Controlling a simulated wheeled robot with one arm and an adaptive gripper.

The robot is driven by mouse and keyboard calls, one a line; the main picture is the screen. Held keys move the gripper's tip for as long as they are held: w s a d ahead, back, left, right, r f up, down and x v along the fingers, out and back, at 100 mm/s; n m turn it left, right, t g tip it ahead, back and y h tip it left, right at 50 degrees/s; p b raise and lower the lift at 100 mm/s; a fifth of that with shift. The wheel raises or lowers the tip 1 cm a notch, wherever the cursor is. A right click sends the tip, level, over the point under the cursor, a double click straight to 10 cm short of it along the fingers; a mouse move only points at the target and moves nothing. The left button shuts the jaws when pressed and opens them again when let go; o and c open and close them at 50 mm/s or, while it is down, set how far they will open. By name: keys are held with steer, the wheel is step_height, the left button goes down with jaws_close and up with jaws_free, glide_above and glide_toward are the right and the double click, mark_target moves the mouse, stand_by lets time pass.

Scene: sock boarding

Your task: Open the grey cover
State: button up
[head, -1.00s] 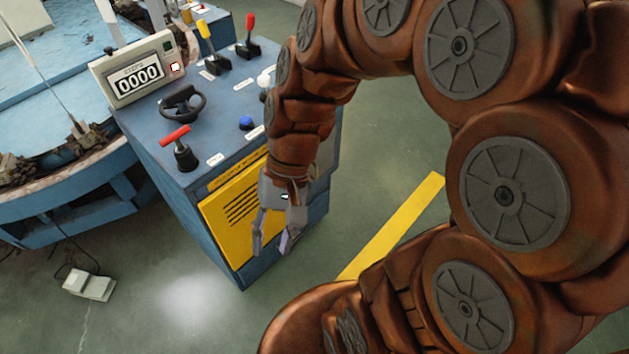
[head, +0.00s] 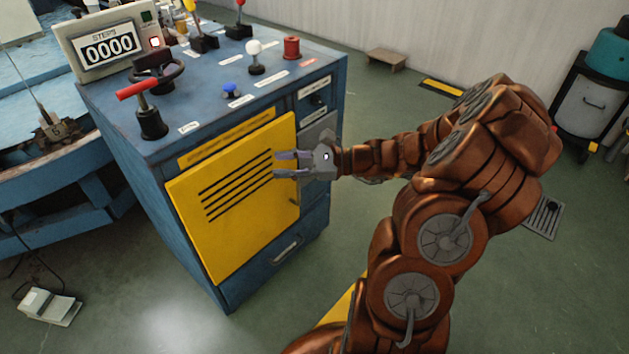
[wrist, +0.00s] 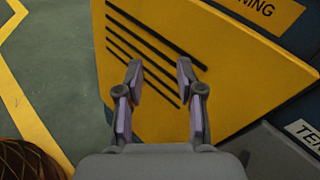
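The grey cover (head: 316,133) is a small flat panel on the right of the blue cabinet's front, just right of the yellow door. It looks closed, and my gripper and wrist hide part of it. A corner of a grey panel also shows at the lower right of the wrist view (wrist: 275,150), beside a white label. My gripper (head: 276,165) is open and empty, its fingers pointing left across the yellow door's right part, in front of the cover. In the wrist view the spread fingertips (wrist: 159,75) face the yellow slotted door. I cannot tell any contact.
The yellow slotted door (head: 230,225) fills most of the cabinet front. A blue drawer (head: 285,262) lies below. A foot pedal (head: 48,307) lies at left.

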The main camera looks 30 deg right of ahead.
steer(key=d+f+m+t+h+b, duration=0.55)
steer(key=d+f+m, duration=0.35)
steer(key=d+f, duration=0.55)
steer(key=shift+t, duration=0.25)
steer(key=shift+w+a+r+b, duration=0.2)
steer(key=shift+w+r+b, duration=0.15)
steer(key=shift+w, duration=0.9)
steer(key=shift+w+a+r+b, duration=0.25)
steer(key=shift+w+b, duration=0.2)
steer(key=shift+w, duration=0.75)
steer(key=shift+w+a+r+b, duration=0.2)
steer(key=shift+w+r+b, duration=0.15)
steer(key=shift+w, duration=0.9)
jaws_close()
